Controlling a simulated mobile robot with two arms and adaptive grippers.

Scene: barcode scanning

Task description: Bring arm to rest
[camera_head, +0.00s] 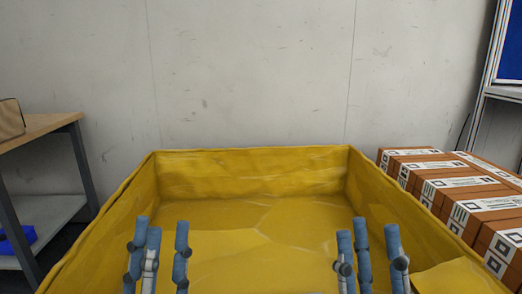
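My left gripper (163,234) shows at the bottom left of the head view, with its blue-grey fingers pointing up and away. Its fingers are spread, with a gap between the pair on the left and the single one on the right, and nothing is between them. My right gripper (367,238) shows at the bottom right in a similar pose. Its fingers look apart, and I see nothing held. Both grippers appear in front of or over the yellow bin (250,158). The arms behind the fingers are out of view.
The yellow bin's visible floor is empty. Stacked brown boxes with white labels (455,190) stand right of it. A wooden-topped table (45,124) stands at the left, with a box (10,118) on top and a blue object (18,238) on its lower shelf. A grey wall (250,70) closes the back.

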